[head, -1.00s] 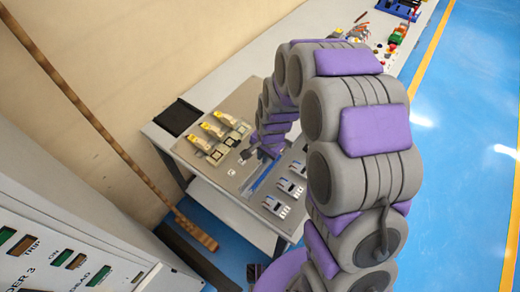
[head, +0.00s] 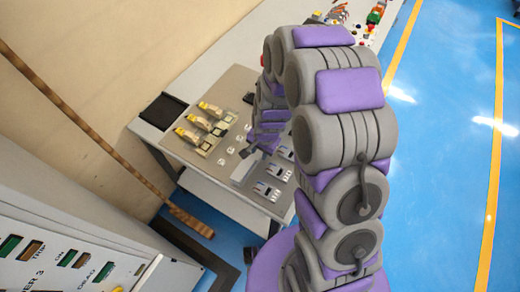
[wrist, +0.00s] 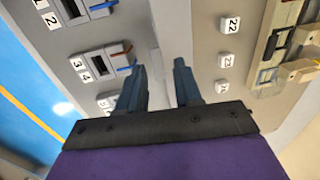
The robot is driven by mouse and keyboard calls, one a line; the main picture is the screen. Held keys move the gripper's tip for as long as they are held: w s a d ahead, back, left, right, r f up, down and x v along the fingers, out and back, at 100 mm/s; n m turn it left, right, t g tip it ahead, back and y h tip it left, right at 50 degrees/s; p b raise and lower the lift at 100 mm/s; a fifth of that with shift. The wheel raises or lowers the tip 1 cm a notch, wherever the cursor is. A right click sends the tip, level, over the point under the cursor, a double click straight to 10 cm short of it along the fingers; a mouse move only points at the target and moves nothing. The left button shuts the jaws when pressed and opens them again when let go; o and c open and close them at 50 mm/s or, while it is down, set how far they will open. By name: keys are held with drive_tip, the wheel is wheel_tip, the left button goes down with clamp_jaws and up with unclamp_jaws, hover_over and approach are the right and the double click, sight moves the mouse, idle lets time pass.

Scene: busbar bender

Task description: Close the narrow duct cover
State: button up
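The narrow duct cover (wrist: 172,25) shows in the wrist view as a plain light grey strip running up the picture between the switch row and the numbered tags. In the head view it is a pale strip (head: 243,171) on the panel, partly hidden by my arm. My gripper (wrist: 160,66) has its two dark fingers apart, with nothing seen between them but the grey strip behind. The fingertips lie over or against the strip's near part; I cannot tell whether they touch it. In the head view my gripper (head: 247,152) is small beside the strip's upper end.
Several switches (wrist: 98,65) stand left of the strip in the wrist view. Numbered tags (wrist: 227,60) and yellow-topped devices (head: 196,127) stand on the other side. A black tray (head: 163,110) lies at the table's left corner. A cabinet (head: 60,255) stands at lower left.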

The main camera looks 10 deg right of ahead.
wheel_tip(320, 180, up, 17)
drive_tip(key=s+d+p, duration=0.1)
drive_tip(key=p, duration=0.1)
drive_tip(key=shift+d, duration=0.35)
